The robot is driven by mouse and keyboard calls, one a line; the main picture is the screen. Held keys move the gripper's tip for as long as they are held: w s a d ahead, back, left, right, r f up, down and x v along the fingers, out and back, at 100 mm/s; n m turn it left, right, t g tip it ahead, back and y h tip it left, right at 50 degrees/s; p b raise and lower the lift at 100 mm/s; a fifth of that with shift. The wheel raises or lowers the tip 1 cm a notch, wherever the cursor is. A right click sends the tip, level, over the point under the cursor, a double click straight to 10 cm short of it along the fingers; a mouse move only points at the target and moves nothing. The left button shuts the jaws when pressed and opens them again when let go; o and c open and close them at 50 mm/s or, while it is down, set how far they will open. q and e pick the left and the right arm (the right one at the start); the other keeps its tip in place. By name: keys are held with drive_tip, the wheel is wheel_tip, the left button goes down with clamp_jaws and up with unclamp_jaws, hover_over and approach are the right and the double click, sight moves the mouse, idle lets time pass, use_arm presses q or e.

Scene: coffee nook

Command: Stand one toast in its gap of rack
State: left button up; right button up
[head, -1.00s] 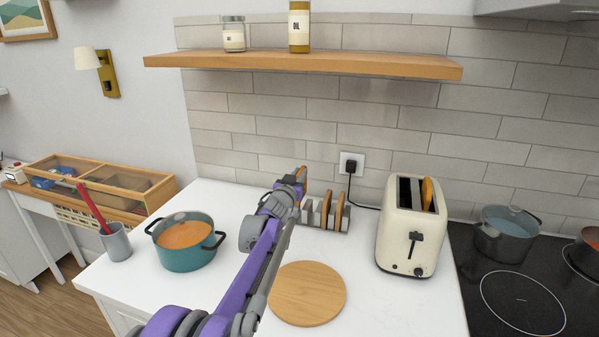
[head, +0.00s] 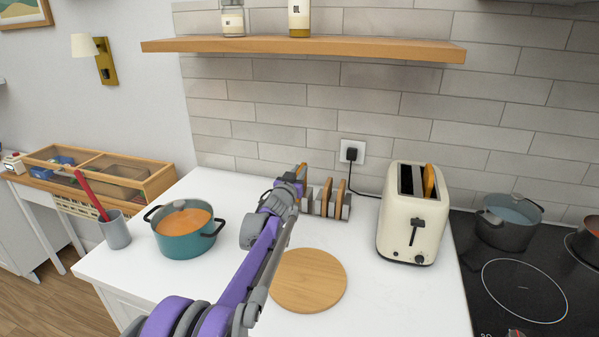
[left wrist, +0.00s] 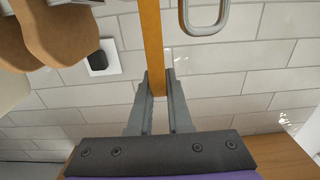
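My left gripper (head: 298,180) is at the left end of the toast rack (head: 346,211), at the back of the white counter. In the left wrist view its fingers (left wrist: 158,85) close on both sides of an upright toast (left wrist: 152,40), seen edge-on. The held toast also shows in the head view (head: 304,171); its lower edge is hidden there, so I cannot tell whether it rests in a gap. Two other toasts (left wrist: 68,35) stand in the rack. A metal rack loop (left wrist: 206,28) is beside the held toast. My right gripper is out of view.
A cream toaster (head: 408,225) with a toast (head: 429,182) in its right slot stands right of the rack. A round board (head: 308,280) lies in front. A teal pot (head: 186,238) is left of my arm. A wooden shelf (head: 300,47) hangs above.

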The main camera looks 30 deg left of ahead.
use_arm(q)
drive_tip(key=o, duration=0.5)
drive_tip(key=v, duration=1)
drive_tip(key=shift+s+b, duration=0.3)
drive_tip(key=shift+s, duration=0.05)
drive_tip(key=shift+d, duration=0.15)
